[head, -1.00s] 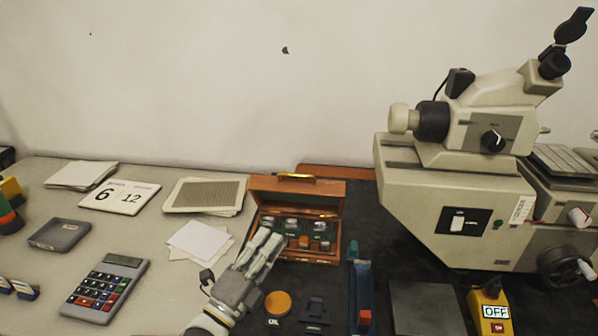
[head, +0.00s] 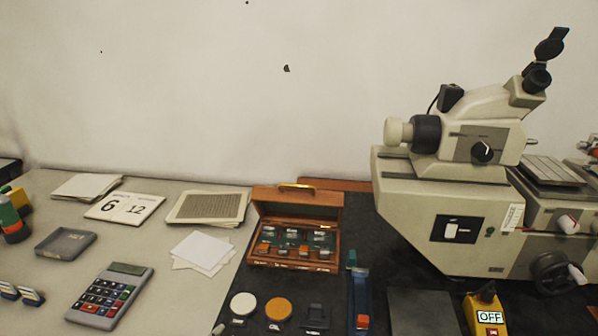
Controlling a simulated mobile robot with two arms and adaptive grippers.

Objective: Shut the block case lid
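The wooden block case (head: 292,266) stands on the dark mat at the centre of the head view. Its lid (head: 298,197) is open, raised at the back, with a brass-coloured handle (head: 296,186) at its top edge. Several small blocks (head: 290,238) sit inside, some metallic grey and some orange. Nothing touches the case or the lid. Neither gripper can be made out. A small pale bit (head: 218,329) shows at the bottom edge, too little to identify.
White (head: 243,304) and orange (head: 278,308) discs lie in front of the case. A blue tool (head: 359,298) lies to its right. The large machine (head: 450,210) fills the right side. Paper sheets (head: 203,250) and a calculator (head: 110,295) lie left. The space above the case is clear.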

